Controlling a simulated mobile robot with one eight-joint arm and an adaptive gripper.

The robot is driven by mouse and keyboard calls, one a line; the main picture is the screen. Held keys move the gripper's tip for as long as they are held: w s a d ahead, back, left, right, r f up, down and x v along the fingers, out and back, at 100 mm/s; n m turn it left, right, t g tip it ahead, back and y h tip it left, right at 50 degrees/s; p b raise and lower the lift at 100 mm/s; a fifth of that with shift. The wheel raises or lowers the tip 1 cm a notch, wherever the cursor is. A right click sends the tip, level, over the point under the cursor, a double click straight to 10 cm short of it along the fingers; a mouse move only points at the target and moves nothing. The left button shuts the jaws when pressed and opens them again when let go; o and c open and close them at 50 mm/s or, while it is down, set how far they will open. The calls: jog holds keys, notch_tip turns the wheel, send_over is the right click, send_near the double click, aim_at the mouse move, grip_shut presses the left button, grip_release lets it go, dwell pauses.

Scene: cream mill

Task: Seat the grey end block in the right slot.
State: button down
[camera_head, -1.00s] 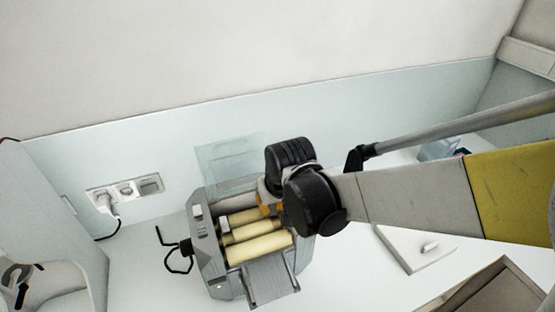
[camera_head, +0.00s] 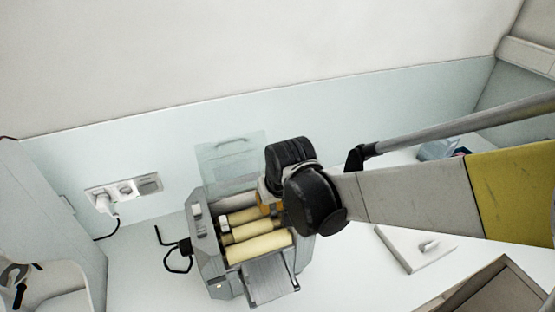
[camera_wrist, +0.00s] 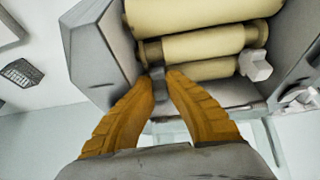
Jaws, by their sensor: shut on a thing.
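The mill (camera_head: 213,262) stands on the counter with pale cream rollers (camera_head: 258,247) across its open top. My gripper (camera_head: 268,203) is over the right end of the rollers in the head view, mostly hidden by my wrist. In the wrist view, my orange fingers (camera_wrist: 161,82) are shut on the small grey end block (camera_wrist: 158,74), beside the end of a roller (camera_wrist: 200,46) and close to the mill's side wall. I cannot tell whether the block sits in the right slot. A white block (camera_wrist: 255,65) is at the roller's other end.
A metal chute (camera_head: 270,280) is at the mill's front, and a clear panel (camera_head: 230,160) rises behind. A black crank handle (camera_head: 178,262) sticks out on the left. A white board (camera_head: 405,250) lies to the right. A wall socket (camera_head: 125,190) with a plug is at left.

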jog(key=c, duration=1.5)
grip_release()
jog(key=shift+d, duration=0.1)
jog(key=shift+r, duration=0.1)
jog(key=shift+s+r, duration=0.1)
jog(key=shift+r, duration=0.25)
jog(key=v, duration=1.1)
jog(key=shift+s, duration=0.1)
